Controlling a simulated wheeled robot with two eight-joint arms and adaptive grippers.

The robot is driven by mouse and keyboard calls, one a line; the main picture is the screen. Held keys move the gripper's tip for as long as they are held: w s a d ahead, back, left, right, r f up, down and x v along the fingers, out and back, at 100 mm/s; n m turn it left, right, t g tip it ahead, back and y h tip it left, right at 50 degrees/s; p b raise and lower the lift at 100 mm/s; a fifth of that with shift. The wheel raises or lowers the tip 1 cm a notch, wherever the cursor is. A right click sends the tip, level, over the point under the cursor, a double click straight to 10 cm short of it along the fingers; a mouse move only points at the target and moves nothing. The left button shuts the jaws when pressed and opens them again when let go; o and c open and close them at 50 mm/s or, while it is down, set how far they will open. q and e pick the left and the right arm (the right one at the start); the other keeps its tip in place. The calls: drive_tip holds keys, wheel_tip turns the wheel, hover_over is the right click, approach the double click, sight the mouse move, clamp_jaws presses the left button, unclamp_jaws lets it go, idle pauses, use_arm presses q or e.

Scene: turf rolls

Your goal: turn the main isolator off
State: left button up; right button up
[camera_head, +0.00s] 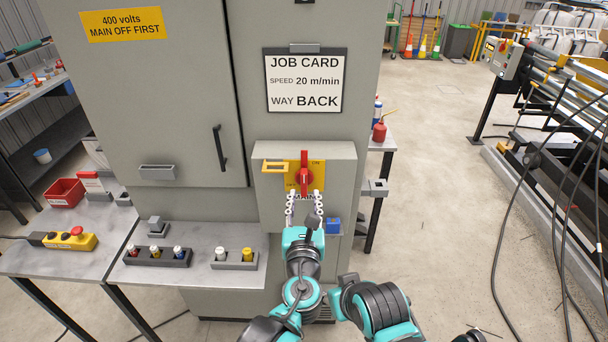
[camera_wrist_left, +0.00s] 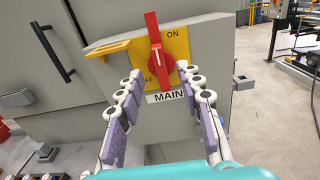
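The main isolator is a red rotary handle (camera_head: 304,172) on a yellow plate (camera_head: 291,181) marked ON and OFF, on a grey box on the cabinet front. The handle stands near upright, its long end toward the ON side at the top; it also shows in the left wrist view (camera_wrist_left: 158,50). A MAIN label (camera_wrist_left: 170,97) sits below it. My left gripper (camera_head: 304,196) is open just below and in front of the handle, its fingers spread to either side and apparently empty. In the left wrist view my left gripper (camera_wrist_left: 165,88) shows both fingers apart. My right gripper is not clearly in view.
A yellow hasp-like bracket (camera_head: 275,167) sticks out left of the handle. A job card (camera_head: 306,82) hangs above. A grey shelf (camera_head: 205,240) with fuses in holders lies at lower left, and a blue padlock-like block (camera_head: 333,226) is right of my gripper. Open floor lies right.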

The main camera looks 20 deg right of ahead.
sight(304, 181)
use_arm(q)
drive_tip(key=b+x, duration=0.1)
drive_tip(key=x, duration=0.6)
drive_tip(key=shift+w, duration=0.15)
clamp_jaws()
